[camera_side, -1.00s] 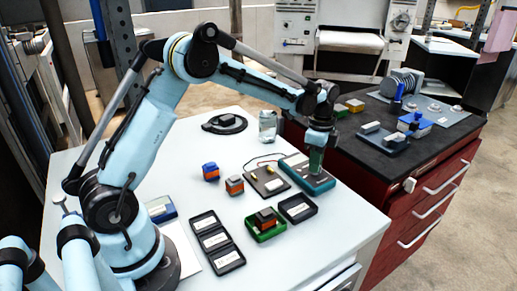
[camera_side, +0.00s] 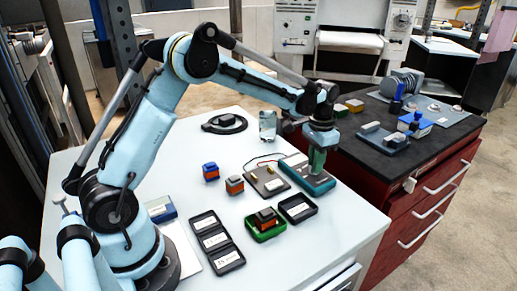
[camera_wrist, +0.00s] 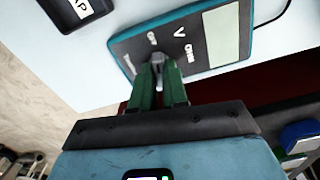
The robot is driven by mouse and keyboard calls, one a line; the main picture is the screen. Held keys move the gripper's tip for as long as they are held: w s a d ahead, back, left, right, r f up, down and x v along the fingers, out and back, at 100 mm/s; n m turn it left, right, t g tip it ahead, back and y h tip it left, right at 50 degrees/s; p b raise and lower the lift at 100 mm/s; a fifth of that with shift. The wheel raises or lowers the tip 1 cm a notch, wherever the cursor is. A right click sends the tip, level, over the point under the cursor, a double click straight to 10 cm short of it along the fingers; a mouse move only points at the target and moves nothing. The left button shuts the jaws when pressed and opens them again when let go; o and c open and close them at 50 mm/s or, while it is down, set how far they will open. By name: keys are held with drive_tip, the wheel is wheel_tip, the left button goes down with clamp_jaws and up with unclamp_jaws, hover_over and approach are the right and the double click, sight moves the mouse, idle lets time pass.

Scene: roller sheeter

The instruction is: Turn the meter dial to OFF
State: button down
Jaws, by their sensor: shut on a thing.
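The meter (camera_side: 322,185) is a flat teal-edged box with a grey face, lying on the white table near its right edge. It also fills the top of the wrist view (camera_wrist: 222,62), with a pale display panel at its right end. The small grey dial (camera_wrist: 158,60) shows between my green fingertips. A "V" and other small labels lie around it; I cannot read them all, nor tell which one the dial points to. My gripper (camera_side: 317,170) points down over the meter and is shut on the dial; it also shows in the wrist view (camera_wrist: 159,72).
A small board with a wire (camera_side: 269,182) lies left of the meter. A black tray (camera_side: 298,208) and a green tray with blocks (camera_side: 262,234) are in front. A glass jar (camera_side: 267,125) stands behind. A dark-topped red cabinet (camera_side: 440,165) adjoins on the right.

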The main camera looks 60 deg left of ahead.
drive_tip(key=shift+n, duration=0.9)
drive_tip(key=c, duration=1.1)
unclamp_jaws()
drive_tip(key=shift+c, duration=0.2)
drive_tip(key=shift+r, duration=0.1)
wheel_tip(320, 180, up, 12)
